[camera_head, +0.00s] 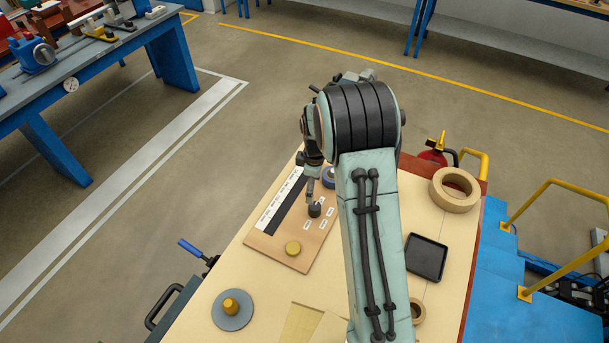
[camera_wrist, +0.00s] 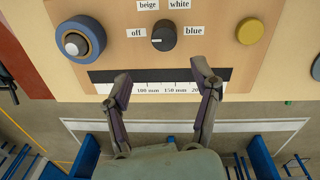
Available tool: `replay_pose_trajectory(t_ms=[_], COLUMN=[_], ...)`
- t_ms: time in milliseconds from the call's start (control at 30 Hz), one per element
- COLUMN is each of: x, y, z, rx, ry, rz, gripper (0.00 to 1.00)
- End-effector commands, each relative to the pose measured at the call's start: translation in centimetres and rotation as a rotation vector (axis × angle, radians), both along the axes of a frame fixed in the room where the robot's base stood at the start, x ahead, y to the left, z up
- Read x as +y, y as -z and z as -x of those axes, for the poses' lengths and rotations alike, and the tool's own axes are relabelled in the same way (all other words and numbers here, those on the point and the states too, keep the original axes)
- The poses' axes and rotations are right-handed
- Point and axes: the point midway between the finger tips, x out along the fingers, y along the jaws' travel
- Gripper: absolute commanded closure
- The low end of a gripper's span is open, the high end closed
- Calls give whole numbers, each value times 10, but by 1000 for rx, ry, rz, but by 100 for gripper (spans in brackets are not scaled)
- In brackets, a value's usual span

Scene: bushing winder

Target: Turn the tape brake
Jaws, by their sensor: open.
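A black round dial (camera_wrist: 163,35) sits on a tan board (camera_wrist: 220,78), with printed labels off, beige, white and blue around it. Its white mark is on the side of the off label (camera_wrist: 137,32). The dial also shows in the head view (camera_head: 315,211), just below my gripper (camera_head: 312,186). In the wrist view my gripper (camera_wrist: 163,76) is open and empty, its two fingers apart over the ruler strip beside the dial. No finger visibly touches the dial. No part is labelled as a tape brake.
A blue ring with a grey centre (camera_wrist: 80,40) and a yellow round knob (camera_wrist: 250,31) flank the dial. A ruler strip (camera_wrist: 160,85) runs along the board. A grey disc (camera_head: 232,316), a black tray (camera_head: 426,257) and a tape roll (camera_head: 454,190) are on the table.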

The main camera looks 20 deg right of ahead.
Motion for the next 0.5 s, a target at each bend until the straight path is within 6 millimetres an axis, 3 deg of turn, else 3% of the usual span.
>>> replay_pose_trajectory(t_ms=[100,500], x=[-2,-4], y=[20,76], z=[7,7], rx=[36,38], ry=[8,11], rz=[-5,-5], gripper=[38,38])
